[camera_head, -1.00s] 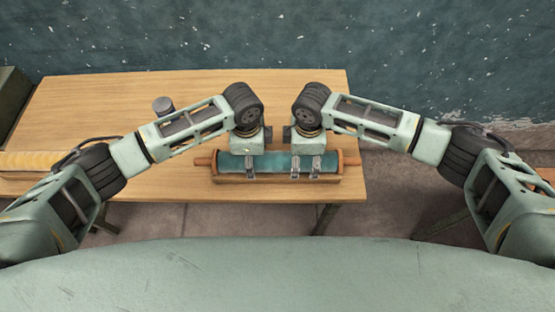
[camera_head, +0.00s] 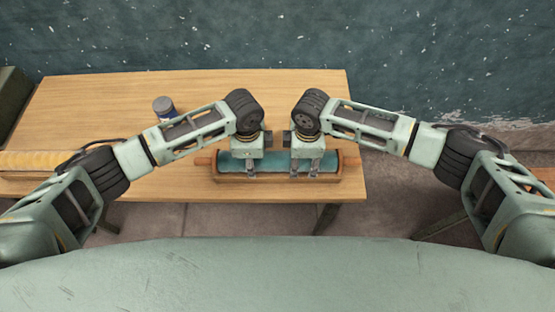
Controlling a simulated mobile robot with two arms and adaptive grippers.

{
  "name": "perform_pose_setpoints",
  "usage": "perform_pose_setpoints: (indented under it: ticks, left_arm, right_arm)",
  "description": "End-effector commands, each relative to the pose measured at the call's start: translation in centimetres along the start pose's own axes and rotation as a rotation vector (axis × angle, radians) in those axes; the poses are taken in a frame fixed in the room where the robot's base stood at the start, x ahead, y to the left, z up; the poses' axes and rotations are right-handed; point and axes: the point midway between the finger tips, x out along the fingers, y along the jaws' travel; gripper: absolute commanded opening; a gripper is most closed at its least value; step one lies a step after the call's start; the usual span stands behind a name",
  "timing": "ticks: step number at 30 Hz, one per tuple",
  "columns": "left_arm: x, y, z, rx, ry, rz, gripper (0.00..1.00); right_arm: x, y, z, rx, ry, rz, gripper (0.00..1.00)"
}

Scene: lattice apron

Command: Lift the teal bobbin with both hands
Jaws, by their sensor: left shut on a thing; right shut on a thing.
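The teal bobbin (camera_head: 274,163) lies sideways along the front edge of the wooden table, with orange-brown ends. A wooden cradle (camera_head: 275,179) shows under and in front of it. My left gripper (camera_head: 250,174) points down onto the bobbin left of its middle and is shut on it. My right gripper (camera_head: 304,174) points down onto it right of the middle and is also shut on it. The grippers cover parts of the bobbin. I cannot tell whether it is clear of the cradle.
The wooden table (camera_head: 130,100) has free room at the back and left. A small grey-blue can (camera_head: 163,107) stands behind my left arm. A yellowish ribbed roll (camera_head: 45,161) lies at the far left. A dark box edge (camera_head: 12,97) shows beyond the table.

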Motion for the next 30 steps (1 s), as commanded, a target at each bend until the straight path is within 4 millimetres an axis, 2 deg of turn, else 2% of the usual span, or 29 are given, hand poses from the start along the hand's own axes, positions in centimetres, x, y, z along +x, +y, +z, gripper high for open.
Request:
perform_pose_setpoints:
  ticks: [1, 9, 20, 30]
  left_arm:
    - [0.0, 0.0, 0.0, 0.0, 0.0, 0.0, 0.26]
    - [0.0, 0.0, 0.0, 0.0, 0.0, 0.0, 0.05]
    - [-0.6, -0.1, 0.0, 0.0, 0.001, -0.001, 0.05]
    - [-3.8, 0.0, 0.0, -0.001, 0.001, -0.001, 0.05]
  right_arm:
    - [0.0, 0.0, 0.0, 0.0, 0.0, 0.0, 0.26]
    - [0.0, 0.0, 0.0, 0.001, 0.0, 0.0, 0.05]
    - [-0.6, 0.1, 0.0, 0.001, 0.0, 0.001, 0.05]
    - [-3.7, 0.1, 0.0, 0.001, 0.0, 0.001, 0.05]
